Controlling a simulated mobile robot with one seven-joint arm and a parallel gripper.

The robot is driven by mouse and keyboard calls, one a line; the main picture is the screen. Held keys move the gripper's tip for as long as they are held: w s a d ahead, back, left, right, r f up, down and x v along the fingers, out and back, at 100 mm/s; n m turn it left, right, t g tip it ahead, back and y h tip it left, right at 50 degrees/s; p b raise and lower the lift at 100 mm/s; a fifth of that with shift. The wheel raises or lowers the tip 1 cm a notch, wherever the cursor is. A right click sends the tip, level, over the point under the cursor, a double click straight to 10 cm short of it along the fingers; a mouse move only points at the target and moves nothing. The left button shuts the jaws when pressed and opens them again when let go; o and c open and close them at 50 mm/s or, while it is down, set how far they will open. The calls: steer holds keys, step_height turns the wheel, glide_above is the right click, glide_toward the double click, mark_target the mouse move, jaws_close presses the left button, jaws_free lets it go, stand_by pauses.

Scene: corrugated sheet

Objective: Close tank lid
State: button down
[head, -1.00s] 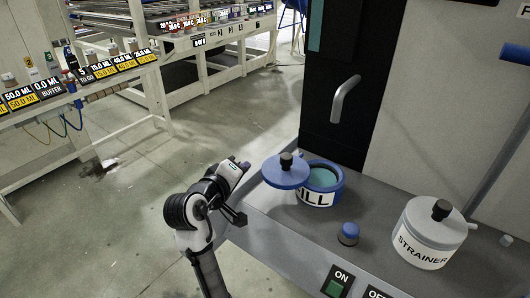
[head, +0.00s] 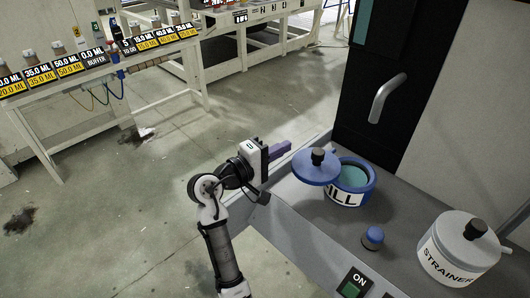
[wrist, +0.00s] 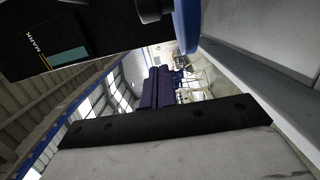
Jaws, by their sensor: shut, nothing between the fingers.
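In the wrist view the lid's blue edge (wrist: 187,25) shows at the top. My gripper (head: 288,147) has purple fingers and is just left of the lid, apart from it in the head view. The fingers also show in the wrist view (wrist: 156,88), together and empty.
A white strainer pot (head: 455,258) with a grey lid and black knob stands at the right. A blue button (head: 373,236) and a green ON switch (head: 352,286) are in front of the tank. A black door with a handle (head: 387,97) rises behind. Open floor lies left.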

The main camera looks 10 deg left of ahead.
mark_target(299, 163)
steer(key=d+p, duration=0.1)
steer(key=d, duration=0.2)
steer(key=shift+d, duration=0.25)
steer(key=shift+s+d, duration=0.35)
steer(key=shift+d, duration=0.2)
steer(key=shift+s+p, duration=0.1)
steer(key=shift+p, duration=0.2)
